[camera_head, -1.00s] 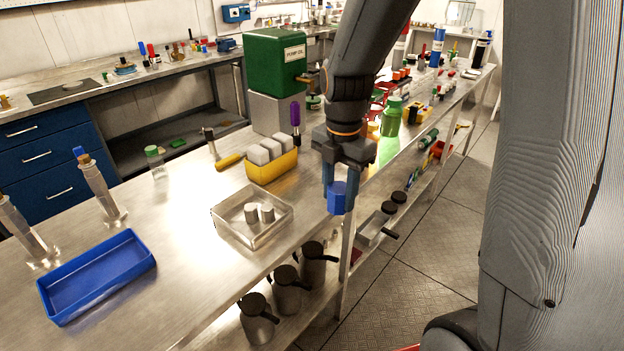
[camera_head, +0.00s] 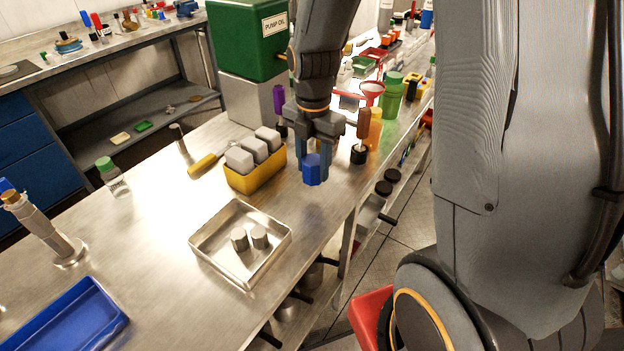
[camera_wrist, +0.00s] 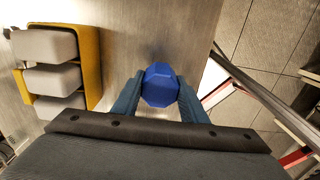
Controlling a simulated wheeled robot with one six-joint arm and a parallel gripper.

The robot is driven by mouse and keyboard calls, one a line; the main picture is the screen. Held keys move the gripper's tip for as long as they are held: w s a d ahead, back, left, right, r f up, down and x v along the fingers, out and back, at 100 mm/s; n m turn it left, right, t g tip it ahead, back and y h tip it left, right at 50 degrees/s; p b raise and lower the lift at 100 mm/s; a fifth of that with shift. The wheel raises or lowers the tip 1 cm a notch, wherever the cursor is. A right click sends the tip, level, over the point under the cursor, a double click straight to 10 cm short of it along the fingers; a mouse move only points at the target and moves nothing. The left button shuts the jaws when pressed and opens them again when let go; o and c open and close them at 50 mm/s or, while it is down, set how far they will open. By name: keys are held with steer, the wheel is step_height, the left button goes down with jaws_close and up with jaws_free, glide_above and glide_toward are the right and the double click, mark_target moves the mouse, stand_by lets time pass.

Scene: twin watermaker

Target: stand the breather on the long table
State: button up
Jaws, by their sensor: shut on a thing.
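My gripper (camera_head: 312,160) is shut on the blue breather (camera_head: 312,171), a small faceted blue piece held between the two fingertips. In the wrist view the breather (camera_wrist: 160,85) sits between the fingers, seen from above. It is over the right edge area of the long table (camera_head: 165,260), to the right of the yellow bin. I cannot tell how far its lower end is above the steel top.
A yellow bin (camera_head: 256,178) with grey blocks stands just left of my gripper. Bare steel lies between tray and bin.

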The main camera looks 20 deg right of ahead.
steer(key=shift+f+p, duration=0.5)
steer(key=shift+f, duration=2.3)
steer(key=shift+f, duration=0.1)
steer(key=o, duration=1.1)
steer(key=shift+c, duration=0.2)
